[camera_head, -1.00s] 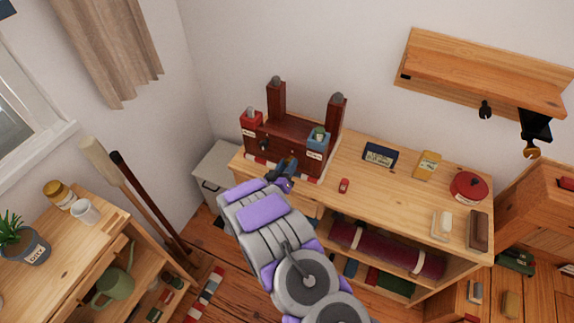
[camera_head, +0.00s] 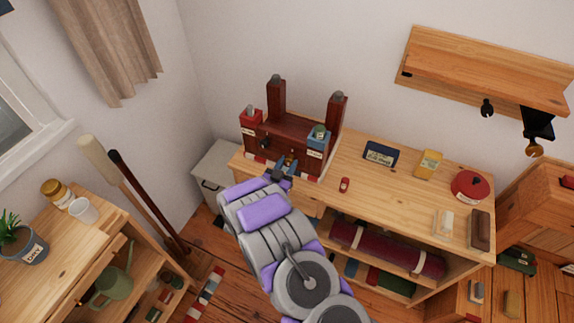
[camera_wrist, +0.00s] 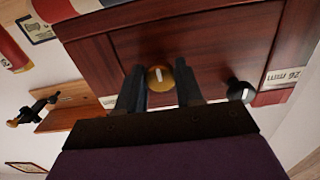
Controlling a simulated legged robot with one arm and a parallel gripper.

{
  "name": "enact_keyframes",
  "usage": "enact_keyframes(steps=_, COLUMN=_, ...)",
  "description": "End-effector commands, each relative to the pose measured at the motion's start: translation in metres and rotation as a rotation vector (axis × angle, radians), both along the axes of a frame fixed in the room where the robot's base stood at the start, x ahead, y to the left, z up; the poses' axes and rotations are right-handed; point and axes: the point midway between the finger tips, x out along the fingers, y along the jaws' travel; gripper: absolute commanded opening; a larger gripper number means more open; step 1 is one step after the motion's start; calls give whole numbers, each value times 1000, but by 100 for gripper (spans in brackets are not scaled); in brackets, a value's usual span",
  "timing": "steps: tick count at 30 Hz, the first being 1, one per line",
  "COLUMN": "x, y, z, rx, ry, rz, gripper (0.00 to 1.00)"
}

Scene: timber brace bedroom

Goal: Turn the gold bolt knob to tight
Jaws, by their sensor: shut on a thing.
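The gold bolt knob (camera_wrist: 160,77) has a pale mark across its face and sits on the dark red wooden brace (camera_wrist: 205,45). In the wrist view it lies between the two dark fingers of my gripper (camera_wrist: 160,88), closer to the left finger. My gripper is shut on it. In the head view my gripper (camera_head: 284,167) is at the front face of the brace (camera_head: 290,130), and the fingers hide much of the knob. The pale mark is roughly upright in the wrist picture.
A black knob (camera_wrist: 240,90) sits on the same face, right of my fingers in the wrist view. A small red item (camera_head: 344,184) stands on the bench (camera_head: 395,195).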

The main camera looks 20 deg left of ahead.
Motion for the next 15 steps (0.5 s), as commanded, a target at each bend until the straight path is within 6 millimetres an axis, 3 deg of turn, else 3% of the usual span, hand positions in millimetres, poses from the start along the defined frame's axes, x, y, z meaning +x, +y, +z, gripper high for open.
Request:
enact_keyframes(steps=9, x=0, y=3, z=2, rx=4, ry=-3, rz=6, gripper=5)
enact_keyframes(steps=10, x=0, y=3, z=2, rx=4, ry=-4, rz=6, gripper=37)
enact_keyframes(steps=15, x=0, y=2, z=2, rx=3, ry=-4, rz=4, gripper=53)
